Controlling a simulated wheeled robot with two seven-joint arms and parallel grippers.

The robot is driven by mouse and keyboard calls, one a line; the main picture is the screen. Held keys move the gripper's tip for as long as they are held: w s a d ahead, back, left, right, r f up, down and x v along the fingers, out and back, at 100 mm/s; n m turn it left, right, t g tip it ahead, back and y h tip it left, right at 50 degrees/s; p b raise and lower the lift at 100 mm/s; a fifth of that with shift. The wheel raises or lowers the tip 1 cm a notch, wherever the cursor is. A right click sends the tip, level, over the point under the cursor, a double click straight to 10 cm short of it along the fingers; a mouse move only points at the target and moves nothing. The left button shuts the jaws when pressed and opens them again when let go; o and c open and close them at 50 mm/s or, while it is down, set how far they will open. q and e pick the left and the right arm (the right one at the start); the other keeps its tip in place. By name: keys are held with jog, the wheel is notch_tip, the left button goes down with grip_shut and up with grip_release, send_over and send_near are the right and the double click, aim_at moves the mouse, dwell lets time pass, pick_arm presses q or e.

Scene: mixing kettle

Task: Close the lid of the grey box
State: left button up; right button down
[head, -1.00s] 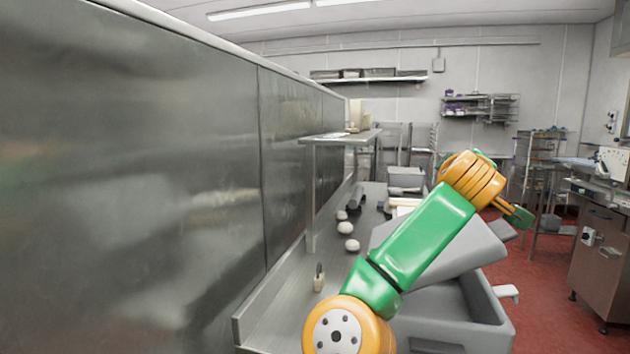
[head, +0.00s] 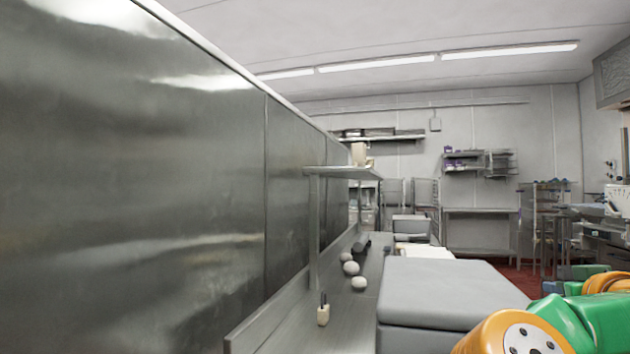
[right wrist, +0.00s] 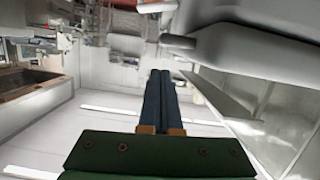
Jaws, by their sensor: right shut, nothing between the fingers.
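The grey box (head: 420,341) stands on the steel counter at the lower middle right of the head view. Its grey lid (head: 440,288) lies flat over the top, and no opening shows between lid and box. The box's right side is partly hidden by my right arm. My right gripper's two dark fingers (right wrist: 160,78) are together and empty in the right wrist view. In the head view my right arm is at the lower right, right of the box; its fingers are not clear there. My left gripper is out of view.
Several pale round dough pieces (head: 351,268) and a small cream holder (head: 323,315) stand on the counter left of the box. A steel shelf (head: 340,173) rises behind them. A tall steel panel (head: 130,200) fills the left. Red floor (head: 520,279) shows to the right.

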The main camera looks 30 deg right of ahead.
jog(key=shift+s+d+f+m+b, duration=0.15)
jog(key=shift+f+m+b, duration=0.15)
jog(key=shift+f, duration=0.5)
jog(key=shift+s+a+f+m+b, duration=0.1)
jog(key=shift+f+m+b, duration=0.2)
jog(key=shift+f, duration=0.5)
